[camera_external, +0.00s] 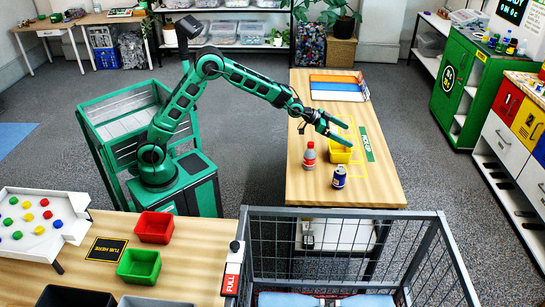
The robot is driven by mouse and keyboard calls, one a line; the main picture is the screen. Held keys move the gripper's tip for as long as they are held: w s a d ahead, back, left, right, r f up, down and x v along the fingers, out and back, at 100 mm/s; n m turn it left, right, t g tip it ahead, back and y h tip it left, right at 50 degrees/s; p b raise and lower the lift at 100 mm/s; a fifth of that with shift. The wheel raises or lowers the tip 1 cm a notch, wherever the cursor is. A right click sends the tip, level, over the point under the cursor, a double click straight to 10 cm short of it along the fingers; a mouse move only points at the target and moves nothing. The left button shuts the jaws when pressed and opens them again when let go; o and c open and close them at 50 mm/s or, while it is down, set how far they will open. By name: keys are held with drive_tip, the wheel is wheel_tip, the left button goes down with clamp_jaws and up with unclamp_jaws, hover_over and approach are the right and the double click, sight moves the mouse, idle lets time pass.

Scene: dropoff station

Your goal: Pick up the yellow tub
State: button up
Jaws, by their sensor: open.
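The yellow tub (338,150) stands upright on the wooden table (312,190) at the right of my base. It sits inside or against a yellow outlined area on the tabletop. My gripper (346,136) is open, with its two green fingers stretched over the tub from the upper left. The fingertips appear above and near the tub's back rim. I cannot tell from this view whether they touch it. Part of the tub's rim is hidden behind a finger.
A red-capped bottle (309,156) stands left of the tub, and a blue can (339,177) stands in front of it. A flat tray with coloured strips (338,87) lies at the table's far end. A wire cage (330,240) stands near the front edge. Red (154,227) and green (139,265) tubs sit on the nearer table.

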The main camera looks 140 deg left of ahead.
hover_over(348, 151)
drive_tip(key=s+d, duration=0.2)
drive_tip(key=d, duration=0.1)
drive_tip(key=f, duration=0.5)
drive_tip(key=shift+s+a, duration=0.2)
drive_tip(key=shift+a, duration=0.05)
wheel_tip(348, 151, down, 3)
drive_tip(key=shift+r, duration=0.2)
drive_tip(key=shift+x, duration=1.05)
drive_tip(key=shift+w+a+f, duration=0.25)
drive_tip(key=shift+w+f, duration=0.1)
drive_tip(key=shift+c, duration=0.6)
drive_tip(key=c, duration=0.7)
